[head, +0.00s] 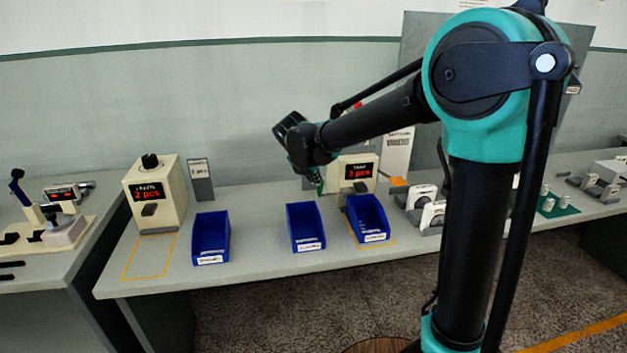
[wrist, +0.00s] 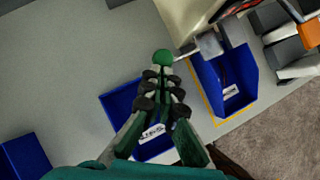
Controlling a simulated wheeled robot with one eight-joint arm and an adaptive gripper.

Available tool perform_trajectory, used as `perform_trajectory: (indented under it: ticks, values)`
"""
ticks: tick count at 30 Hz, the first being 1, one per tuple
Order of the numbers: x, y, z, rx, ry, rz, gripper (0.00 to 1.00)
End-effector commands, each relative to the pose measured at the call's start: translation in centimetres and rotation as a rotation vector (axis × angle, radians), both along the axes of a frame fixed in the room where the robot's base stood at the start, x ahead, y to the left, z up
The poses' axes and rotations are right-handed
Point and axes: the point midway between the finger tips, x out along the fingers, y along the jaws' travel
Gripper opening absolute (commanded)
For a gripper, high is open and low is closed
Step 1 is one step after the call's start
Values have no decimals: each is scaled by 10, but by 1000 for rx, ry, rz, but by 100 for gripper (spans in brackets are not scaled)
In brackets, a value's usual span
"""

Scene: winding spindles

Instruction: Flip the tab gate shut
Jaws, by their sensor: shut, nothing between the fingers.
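The right dispenser (head: 357,160) is a cream box with a red "3 pcs" display. Its grey spout (head: 361,187) sticks out over a blue bin (head: 368,220); the spout also shows in the wrist view (wrist: 210,43). A round green knob (wrist: 163,57) is beside the dispenser's left side, with a thin grey piece between it and the spout side. I cannot tell for certain which part is the tab gate. My gripper (wrist: 161,78) is shut and empty, its fingertips just at the green knob. Whether they touch it is unclear.
A second blue bin (head: 305,227) lies below my gripper, and a third (head: 211,238) stands farther left. The left dispenser (head: 155,190) reads "2 pcs". An orange piece (head: 398,182) sticks out right of the right dispenser. The table (head: 262,235) is clear between the two left bins.

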Motion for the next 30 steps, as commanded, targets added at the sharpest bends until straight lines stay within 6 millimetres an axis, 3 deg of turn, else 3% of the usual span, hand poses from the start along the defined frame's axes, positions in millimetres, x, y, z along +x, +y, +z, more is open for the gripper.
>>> perform_trajectory:
  ticks: [8,18,30]
  values:
    - [1,-5,0,0,0,-2,0]
    - [14,-49,0,1,1,-3,0]
    - [13,-48,1,1,0,-1,0]
